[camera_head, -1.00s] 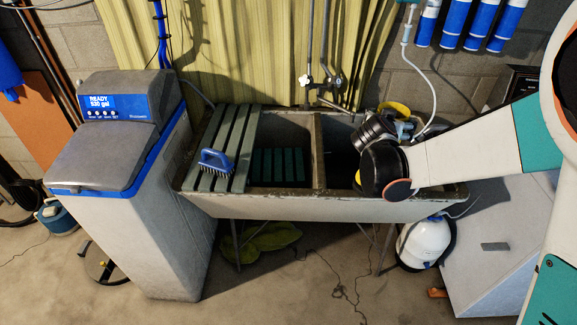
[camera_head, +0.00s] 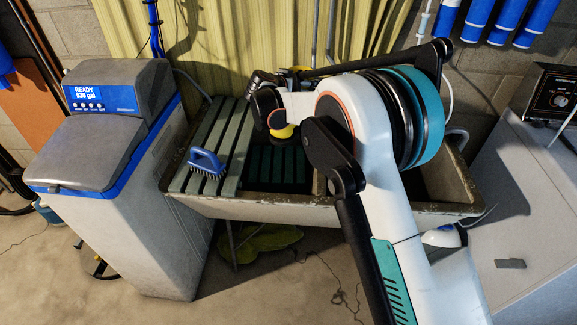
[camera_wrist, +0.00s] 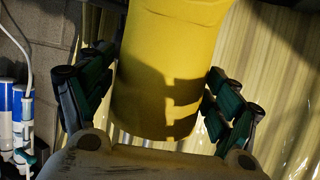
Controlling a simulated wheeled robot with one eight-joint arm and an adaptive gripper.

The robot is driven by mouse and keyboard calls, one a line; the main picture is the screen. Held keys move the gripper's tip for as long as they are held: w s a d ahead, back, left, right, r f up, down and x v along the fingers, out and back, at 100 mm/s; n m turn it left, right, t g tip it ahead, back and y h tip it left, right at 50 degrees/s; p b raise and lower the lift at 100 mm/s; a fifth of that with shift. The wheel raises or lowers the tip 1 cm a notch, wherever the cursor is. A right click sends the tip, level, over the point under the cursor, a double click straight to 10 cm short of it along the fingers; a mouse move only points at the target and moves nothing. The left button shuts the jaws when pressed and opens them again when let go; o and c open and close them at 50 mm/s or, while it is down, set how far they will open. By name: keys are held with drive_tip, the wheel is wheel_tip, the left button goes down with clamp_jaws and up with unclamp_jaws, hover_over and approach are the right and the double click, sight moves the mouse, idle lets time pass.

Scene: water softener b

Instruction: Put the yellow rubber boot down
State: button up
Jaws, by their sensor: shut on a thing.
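The yellow rubber boot (camera_wrist: 165,75) fills the upper middle of the wrist view, with a plain yellow shaft and shadows across it. My gripper (camera_wrist: 160,80) has its dark green-padded fingers on both sides of the boot and is shut on it. In the head view, my arm hides most of the boot. A yellow patch (camera_head: 284,131) shows below my wrist, and a smaller one shows above it. The boot is held over the sink area, near the slatted board. Its foot end and exact tilt cannot be told.
A concrete double sink (camera_head: 270,207) stands below my arm. Green-grey slats (camera_head: 213,137) cover its left part, with a blue brush (camera_head: 207,162) on them. A water softener (camera_head: 125,180) stands left and a grey cabinet (camera_head: 530,190) right. A yellow curtain (camera_head: 225,45) hangs behind.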

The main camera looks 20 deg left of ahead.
drive_tip(key=shift+w+a+f, duration=0.1)
drive_tip(key=shift+a, duration=0.4)
drive_tip(key=shift+w+a+f, duration=0.1)
drive_tip(key=shift+a, duration=0.35)
wheel_tip(320, 180, down, 20)
drive_tip(key=b, duration=0.7)
drive_tip(key=o, duration=1.9)
drive_tip(key=shift+r, duration=0.15)
